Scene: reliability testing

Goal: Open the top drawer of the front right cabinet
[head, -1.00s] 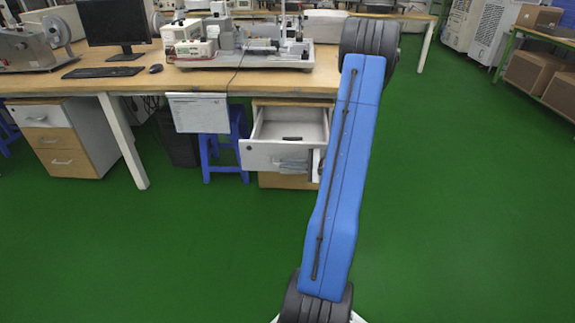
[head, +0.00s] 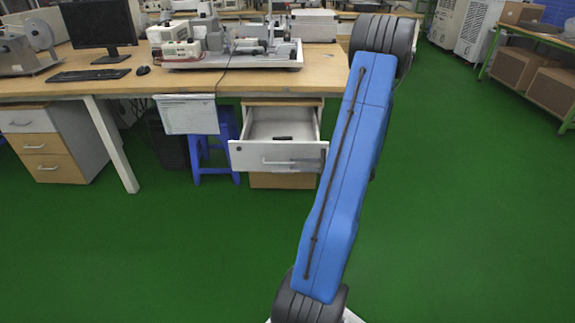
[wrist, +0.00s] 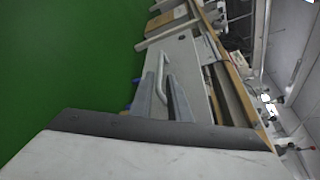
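The top drawer (head: 245,154) of the cabinet (head: 282,181) under the desk's right part is pulled well out, and its inside shows in the head view. Its front is white with a bar handle (head: 285,161) and a lock at left. In the wrist view the drawer front (wrist: 190,62) is tilted, with the pale handle (wrist: 162,66) just by the fingertips. My gripper (wrist: 164,76) shows two grey fingers spread apart, with the handle partly between or behind them; contact cannot be told. In the head view my blue arm hides most of the gripper.
A blue stool (head: 211,150) and a hanging paper (head: 187,114) are left of the cabinet. The desk (head: 120,82) carries a monitor and machines. Another drawer cabinet (head: 45,145) stands at left.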

